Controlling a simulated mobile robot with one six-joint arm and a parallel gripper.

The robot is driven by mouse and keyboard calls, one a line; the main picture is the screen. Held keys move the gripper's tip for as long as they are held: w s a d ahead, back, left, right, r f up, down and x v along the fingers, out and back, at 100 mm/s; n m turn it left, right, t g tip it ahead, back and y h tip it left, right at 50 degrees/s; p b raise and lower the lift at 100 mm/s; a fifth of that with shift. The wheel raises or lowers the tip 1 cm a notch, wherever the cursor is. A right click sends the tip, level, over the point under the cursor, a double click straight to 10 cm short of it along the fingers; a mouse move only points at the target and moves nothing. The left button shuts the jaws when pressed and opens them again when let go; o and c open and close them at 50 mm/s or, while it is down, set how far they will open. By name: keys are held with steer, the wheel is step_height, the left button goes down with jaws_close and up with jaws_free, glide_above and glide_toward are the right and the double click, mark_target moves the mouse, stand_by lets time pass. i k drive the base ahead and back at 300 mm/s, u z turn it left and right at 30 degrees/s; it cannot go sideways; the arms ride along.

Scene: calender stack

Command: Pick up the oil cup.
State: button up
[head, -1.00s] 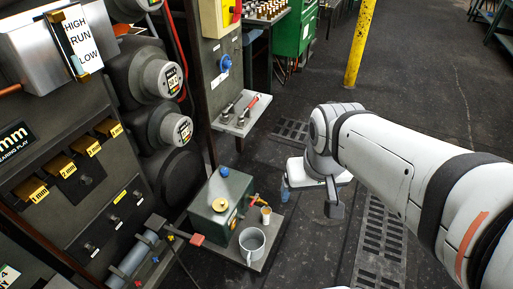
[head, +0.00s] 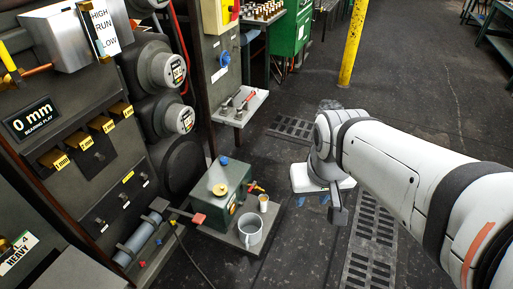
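A small cup with a tan or orange top (head: 263,203) stands by the brass tap of a green oil tank (head: 222,200), on a low grey shelf. A larger pale grey mug (head: 249,234) with a handle stands in front of it, near the shelf's front edge. Which of the two is the oil cup is not marked. My gripper (head: 331,206) hangs below the white wrist, right of the shelf and apart from both cups. Its fingers are small and partly hidden, so its opening does not show clearly.
A machine panel with dials and yellow-tagged blocks (head: 95,130) fills the left. A horizontal cylinder (head: 145,237) with a red-ended rod lies left of the tank. A small tool shelf (head: 240,106) is behind. The dark floor between shelf and arm is clear, with grates (head: 372,235).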

mark_target(263, 198)
steer(key=i, duration=0.45)
steer(key=u, duration=0.05)
steer(key=k, duration=0.65)
steer(key=z, duration=0.4)
steer(key=i, duration=1.4)
steer(key=u, duration=0.5)
